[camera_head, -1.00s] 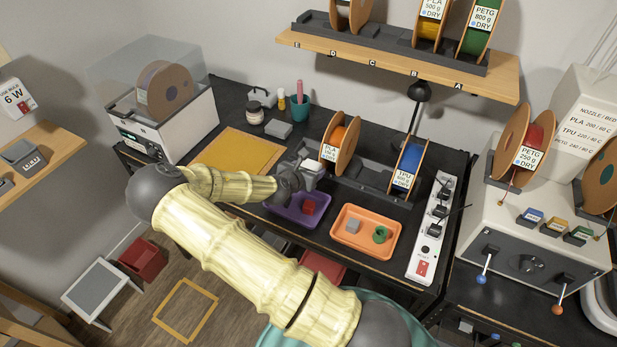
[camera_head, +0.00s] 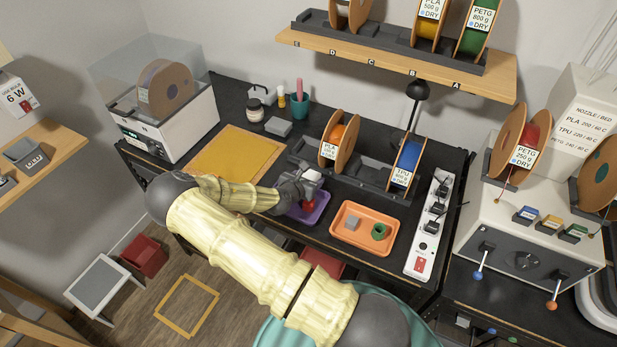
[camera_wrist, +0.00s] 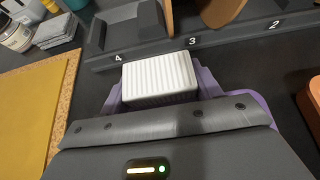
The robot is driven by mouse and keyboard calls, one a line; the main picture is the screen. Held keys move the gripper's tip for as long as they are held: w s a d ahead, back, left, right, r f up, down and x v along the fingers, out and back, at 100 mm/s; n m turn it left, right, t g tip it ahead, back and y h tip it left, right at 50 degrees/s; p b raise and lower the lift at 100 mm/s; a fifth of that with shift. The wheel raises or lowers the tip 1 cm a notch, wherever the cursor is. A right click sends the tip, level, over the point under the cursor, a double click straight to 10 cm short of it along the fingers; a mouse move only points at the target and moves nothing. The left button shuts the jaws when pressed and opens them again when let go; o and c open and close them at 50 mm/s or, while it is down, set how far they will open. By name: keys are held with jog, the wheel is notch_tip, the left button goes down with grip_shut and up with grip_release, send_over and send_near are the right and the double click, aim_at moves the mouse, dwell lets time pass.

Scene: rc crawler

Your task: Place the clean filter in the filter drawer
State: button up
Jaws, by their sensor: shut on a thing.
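The clean filter, a white ribbed block (camera_wrist: 160,78), is at the front of my gripper in the wrist view, above the purple tray (camera_wrist: 262,110). In the head view my gripper (camera_head: 303,185) is at the purple tray (camera_head: 316,213), shut on the white filter (camera_head: 312,176). The gripper's fingers are mostly hidden in the wrist view. A red block (camera_head: 308,206) lies in the purple tray, partly covered by my gripper. I cannot make out which part is the filter drawer.
An orange tray (camera_head: 347,238) holding a grey block and a green ring stands to the right. A grey spool rack (camera_head: 340,178) with numbered slots is behind. A yellow mat (camera_head: 235,152) lies left, and a power strip (camera_head: 420,260) at the right edge.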

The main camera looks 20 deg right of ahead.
jog(key=shift+f, duration=0.2)
jog(key=o, duration=1)
jog(key=shift+r, duration=0.1)
jog(key=shift+a+r, duration=0.1)
jog(key=shift+r, duration=0.05)
jog(key=b+v, duration=0.3)
jog(key=v, duration=0.8)
jog(key=shift+s+a+r, duration=0.2)
jog(key=shift+s+a, duration=0.05)
